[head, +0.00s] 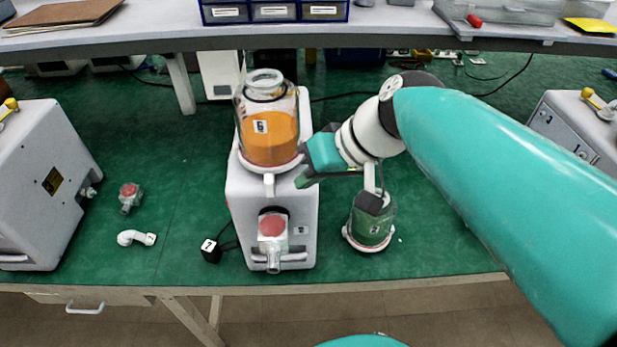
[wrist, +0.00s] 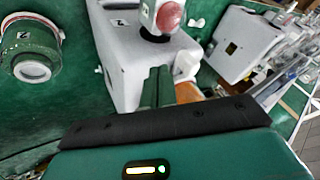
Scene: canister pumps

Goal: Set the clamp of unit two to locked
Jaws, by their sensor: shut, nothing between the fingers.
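The middle pump unit (head: 240,205) is a white body with a small number tag on its front, too small to read surely. A clear canister (head: 300,105) with orange contents sits upright on it. A white clamp lever (head: 269,186) hangs at the front of the canister's base ring; I cannot tell whether it is locked. My gripper (head: 307,181) is shut and empty, just right of the canister's base. In the wrist view my green fingers (wrist: 156,84) are together beside a white part (wrist: 186,66) near the orange canister (wrist: 188,92). Contact is unclear.
A green canister (head: 372,228) stands right of the unit. A red-capped fitting (head: 272,226) is on the unit's front. A black tagged block (head: 211,250), white elbow (head: 136,238) and loose red fitting (head: 129,196) lie left. Other white units (head: 40,180) (head: 570,125) flank it.

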